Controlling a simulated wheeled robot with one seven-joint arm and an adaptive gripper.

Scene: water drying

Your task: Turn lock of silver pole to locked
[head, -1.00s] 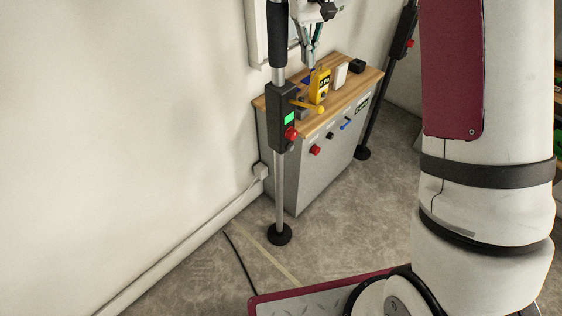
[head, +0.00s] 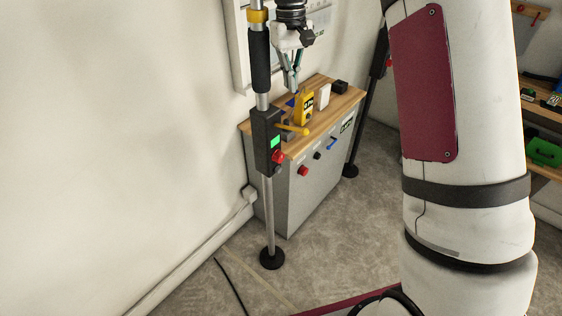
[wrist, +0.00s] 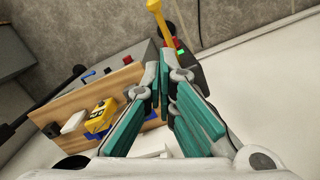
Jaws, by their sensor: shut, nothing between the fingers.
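The silver pole (head: 268,205) stands upright on a round black foot in front of the wooden-topped cabinet. Its black lock box (head: 262,148) has a green display and a red knob. The yellow lock lever (head: 293,129) sticks out to the right from the box, roughly level. In the wrist view the lever (wrist: 160,22) shows at the top, beyond the fingertips, with the box partly hidden behind the fingers. My gripper (head: 292,88) points down above the cabinet, above the lever in the head view. It is shut and empty, fingertips together in the wrist view (wrist: 163,70), apart from the lever.
The cabinet's wooden top (head: 325,97) holds a yellow meter (head: 304,107), a white block (head: 324,96) and a black block (head: 340,87). Red and black knobs and a blue handle are on its front. Another pole (head: 366,115) stands behind right. The wall is close at left.

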